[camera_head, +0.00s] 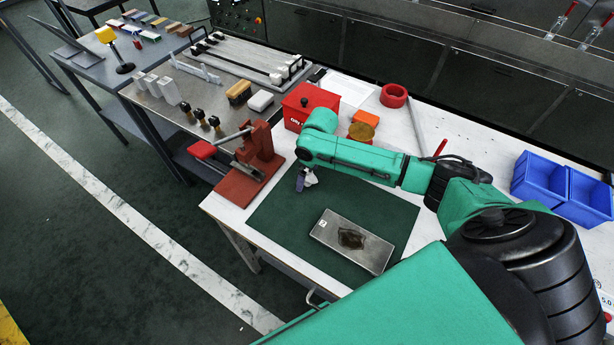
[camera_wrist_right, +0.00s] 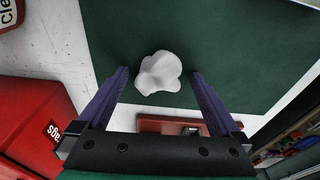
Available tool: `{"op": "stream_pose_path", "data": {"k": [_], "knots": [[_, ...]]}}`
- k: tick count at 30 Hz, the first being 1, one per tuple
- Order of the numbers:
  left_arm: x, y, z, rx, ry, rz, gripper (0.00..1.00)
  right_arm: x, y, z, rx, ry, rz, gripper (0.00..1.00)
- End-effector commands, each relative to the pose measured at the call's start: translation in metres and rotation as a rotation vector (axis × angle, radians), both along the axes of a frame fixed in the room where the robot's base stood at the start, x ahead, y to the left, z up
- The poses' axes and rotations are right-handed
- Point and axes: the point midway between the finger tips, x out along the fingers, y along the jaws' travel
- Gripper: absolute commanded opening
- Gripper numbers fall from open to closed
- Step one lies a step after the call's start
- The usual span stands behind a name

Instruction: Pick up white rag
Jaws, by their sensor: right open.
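The white rag (camera_wrist_right: 158,73) lies crumpled on the dark green mat (camera_wrist_right: 220,35). In the right wrist view it sits between and just beyond the two fingertips of my right gripper (camera_wrist_right: 158,72), which is open with no contact visible. In the head view my right arm reaches over the mat (camera_head: 285,215) from the right. The right gripper (camera_head: 303,180) points down near the mat's far left corner, with a small part of the white rag (camera_head: 311,179) showing beside it; the arm hides the rest. My left gripper is not in view.
A metal plate with a dark stain (camera_head: 330,240) lies on the mat. A red press tool (camera_head: 250,165) stands left, a red box (camera_head: 308,103) behind the arm. A red ring (camera_head: 393,95) and blue bins (camera_head: 563,187) are farther right. The mat's front left is clear.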

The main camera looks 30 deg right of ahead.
Motion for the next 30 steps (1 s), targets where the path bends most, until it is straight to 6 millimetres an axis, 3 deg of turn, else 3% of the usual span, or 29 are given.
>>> {"op": "stream_pose_path", "data": {"k": [1, 2, 6, 8, 16, 20, 26, 30], "knots": [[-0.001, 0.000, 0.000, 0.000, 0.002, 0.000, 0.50, 0.000, 0.000, 0.000, 0.000, 0.000, 0.000, 1.00], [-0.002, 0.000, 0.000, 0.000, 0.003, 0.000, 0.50, 0.000, 0.000, 0.000, 0.000, 0.000, 0.000, 0.92], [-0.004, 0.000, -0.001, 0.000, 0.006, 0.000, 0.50, 0.000, 0.000, 0.000, 0.000, 0.000, -0.001, 0.39], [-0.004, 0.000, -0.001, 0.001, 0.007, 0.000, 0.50, 0.000, 0.000, 0.000, 0.000, 0.000, -0.001, 0.18], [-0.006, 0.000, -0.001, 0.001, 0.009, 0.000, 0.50, 0.000, 0.000, 0.003, 0.001, -0.001, -0.001, 0.18], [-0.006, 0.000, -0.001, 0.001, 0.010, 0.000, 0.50, 0.001, 0.000, 0.013, 0.000, -0.001, -0.001, 0.18], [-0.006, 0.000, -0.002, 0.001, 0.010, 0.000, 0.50, 0.001, 0.000, 0.063, 0.000, -0.006, 0.002, 0.18], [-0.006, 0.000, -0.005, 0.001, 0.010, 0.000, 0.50, 0.002, 0.000, 0.118, 0.001, -0.009, 0.000, 0.18]]}}
